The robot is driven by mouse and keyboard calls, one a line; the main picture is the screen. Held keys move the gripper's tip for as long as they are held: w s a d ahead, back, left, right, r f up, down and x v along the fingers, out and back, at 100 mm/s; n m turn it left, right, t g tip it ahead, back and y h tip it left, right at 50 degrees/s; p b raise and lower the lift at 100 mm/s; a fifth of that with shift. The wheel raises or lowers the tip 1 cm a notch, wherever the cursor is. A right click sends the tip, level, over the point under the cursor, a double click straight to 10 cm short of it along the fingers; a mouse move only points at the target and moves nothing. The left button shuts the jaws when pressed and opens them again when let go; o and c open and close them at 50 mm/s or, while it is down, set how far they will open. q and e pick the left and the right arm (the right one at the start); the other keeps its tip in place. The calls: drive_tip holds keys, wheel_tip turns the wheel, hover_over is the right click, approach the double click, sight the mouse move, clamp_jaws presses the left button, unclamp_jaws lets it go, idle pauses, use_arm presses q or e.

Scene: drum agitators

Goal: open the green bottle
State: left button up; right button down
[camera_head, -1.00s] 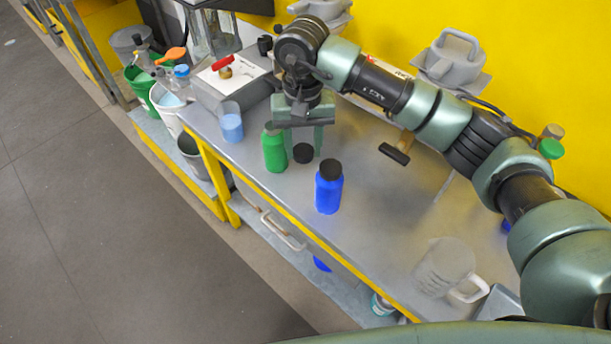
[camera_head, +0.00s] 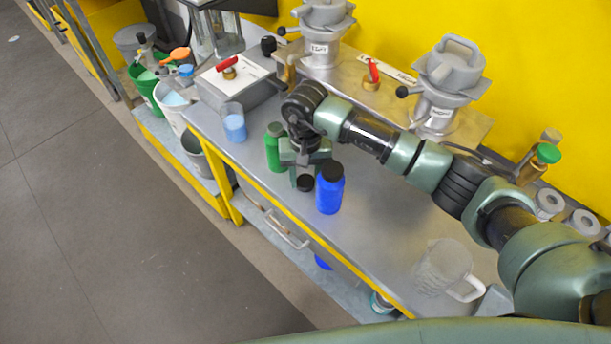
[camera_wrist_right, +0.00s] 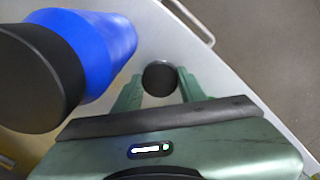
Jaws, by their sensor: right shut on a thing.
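The green bottle (camera_head: 275,150) stands upright on the grey bench, left of my right gripper. Its top shows green, with no black cap on it. My right gripper (camera_head: 306,175) points down and is shut on a round black cap (camera_head: 305,183). In the right wrist view the cap (camera_wrist_right: 159,78) sits between the two fingertips (camera_wrist_right: 160,85). I cannot tell whether the cap touches the bench. My left gripper is not in view.
A blue bottle (camera_head: 330,190) with a black cap stands close to the right of the gripper. A beaker of blue liquid (camera_head: 233,124) stands behind left, a clear jug (camera_head: 443,268) front right. The bench's yellow front edge (camera_head: 290,240) is near. Bench between blue bottle and jug is clear.

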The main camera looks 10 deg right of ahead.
drive_tip(key=shift+f, duration=0.15)
drive_tip(key=c, duration=0.8)
unclamp_jaws()
